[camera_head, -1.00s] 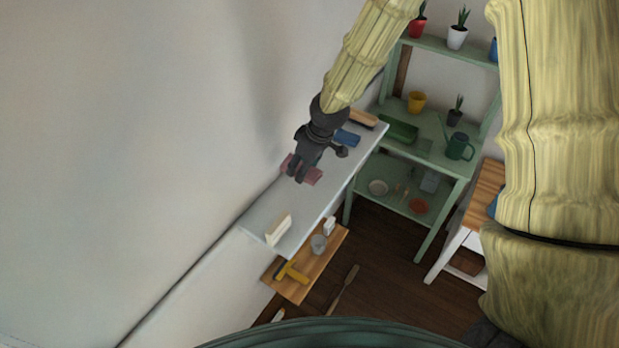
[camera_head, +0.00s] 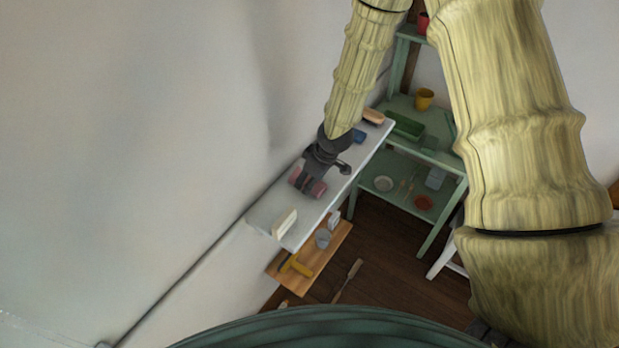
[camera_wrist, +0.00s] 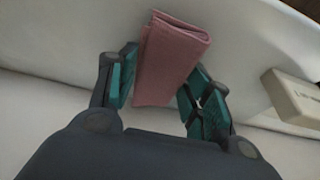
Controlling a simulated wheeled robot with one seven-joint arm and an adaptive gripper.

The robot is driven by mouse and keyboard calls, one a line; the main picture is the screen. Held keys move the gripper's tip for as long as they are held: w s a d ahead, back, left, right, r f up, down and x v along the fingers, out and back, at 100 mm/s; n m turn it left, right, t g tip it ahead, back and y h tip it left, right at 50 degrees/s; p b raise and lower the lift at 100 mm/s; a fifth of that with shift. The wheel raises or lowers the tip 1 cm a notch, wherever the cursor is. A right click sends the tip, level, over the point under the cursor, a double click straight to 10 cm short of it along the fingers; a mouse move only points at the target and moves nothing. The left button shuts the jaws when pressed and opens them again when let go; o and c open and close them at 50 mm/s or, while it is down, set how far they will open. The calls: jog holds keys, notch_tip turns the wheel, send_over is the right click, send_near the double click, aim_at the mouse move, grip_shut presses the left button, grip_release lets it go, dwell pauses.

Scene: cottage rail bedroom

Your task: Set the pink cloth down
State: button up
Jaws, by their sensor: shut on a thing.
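The pink cloth (camera_head: 318,188) is folded and sits between the fingers of my gripper (camera_head: 307,181), over the white shelf (camera_head: 272,219). In the wrist view the folded cloth (camera_wrist: 170,60) stands between the two teal-padded fingers of my gripper (camera_wrist: 157,88). The fingers are shut on it. I cannot tell whether the cloth touches the shelf. Part of the cloth is hidden by the gripper in the head view.
A cream block (camera_head: 285,222) stands near the shelf's front end. A blue item (camera_head: 357,136) and a tan-topped item (camera_head: 373,116) lie at its far end. A wooden shelf (camera_head: 290,285) is below. A green rack (camera_head: 440,158) stands at right.

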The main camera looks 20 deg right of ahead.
jog(key=shift+f, duration=0.15)
jog(key=o, duration=1)
jog(key=shift+c, duration=0.2)
jog(key=b+v, duration=0.2)
jog(key=v, duration=1)
